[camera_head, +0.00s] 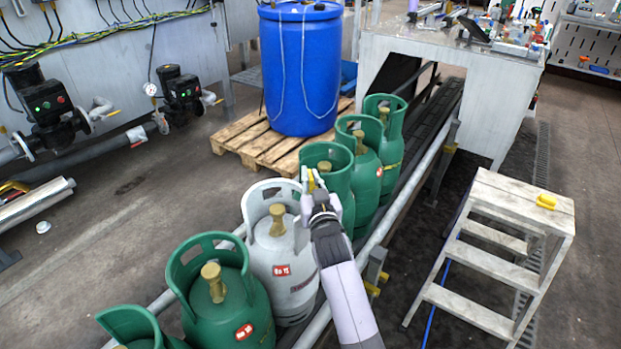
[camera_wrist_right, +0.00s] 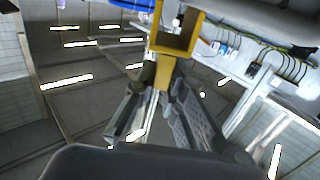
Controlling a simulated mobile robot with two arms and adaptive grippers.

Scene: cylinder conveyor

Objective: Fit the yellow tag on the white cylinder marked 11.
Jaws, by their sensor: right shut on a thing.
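The white cylinder (camera_head: 300,287) stands in a row between green cylinders on the conveyor, upright, with a brass valve (camera_head: 277,219) inside its collar. Its red label (camera_head: 282,270) is too small to read surely. My right gripper (camera_head: 314,186) is at the right side of its collar, in front of a green cylinder. It is shut on the yellow tag (camera_head: 311,180), which shows only as a small bit here. In the right wrist view the tag (camera_wrist_right: 163,70) has a square open loop and its stem is between the fingers (camera_wrist_right: 166,95). My left gripper is not in view.
Green cylinders (camera_head: 250,298) stand close on both sides of the white one. A rail (camera_head: 408,199) runs along the conveyor. A step stool (camera_head: 490,252) with a yellow item (camera_head: 546,201) on top stands at right. A blue drum (camera_head: 299,80) is behind on a pallet (camera_head: 240,143).

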